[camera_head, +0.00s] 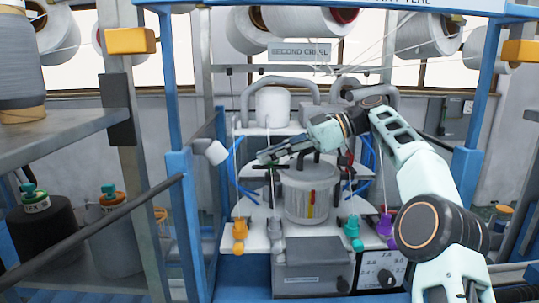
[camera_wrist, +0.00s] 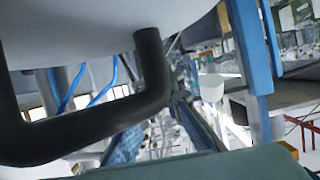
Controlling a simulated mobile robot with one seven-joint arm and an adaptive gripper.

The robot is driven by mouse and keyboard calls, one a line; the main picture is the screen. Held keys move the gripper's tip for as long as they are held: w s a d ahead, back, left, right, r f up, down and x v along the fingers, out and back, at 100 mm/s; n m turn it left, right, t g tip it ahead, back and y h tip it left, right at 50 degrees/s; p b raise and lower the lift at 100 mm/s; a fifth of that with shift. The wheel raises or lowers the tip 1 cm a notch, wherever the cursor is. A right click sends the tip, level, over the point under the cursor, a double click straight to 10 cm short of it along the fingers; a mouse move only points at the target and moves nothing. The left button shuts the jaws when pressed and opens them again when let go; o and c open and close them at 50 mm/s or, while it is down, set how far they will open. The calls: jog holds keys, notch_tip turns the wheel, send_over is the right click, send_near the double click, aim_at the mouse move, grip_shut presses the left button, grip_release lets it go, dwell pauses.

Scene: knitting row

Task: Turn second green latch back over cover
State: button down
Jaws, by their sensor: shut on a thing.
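The grey drum-shaped knitting head (camera_head: 309,193) stands on the white round plate (camera_head: 258,236) in the middle of the head view. Its cover has a dark handle, seen close up as a thick black bar (camera_wrist: 152,75) under a pale surface in the wrist view. My gripper (camera_head: 262,158) reaches in from the right, over the drum to its upper left side. Its fingers are shut on a small part that looks like a green latch, mostly hidden by the fingers. I cannot make out its angle. The fingertips do not show clearly in the wrist view.
A grey box (camera_head: 311,265) is below. A white cone (camera_head: 272,107) stands behind. Blue posts (camera_head: 186,200) flank the machine. Thin yarns run down around the plate.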

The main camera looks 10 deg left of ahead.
jog(key=c, duration=2.1)
grip_release()
jog(key=shift+f, duration=0.1)
jog(key=shift+f+b, duration=0.1)
jog(key=shift+b, duration=0.35)
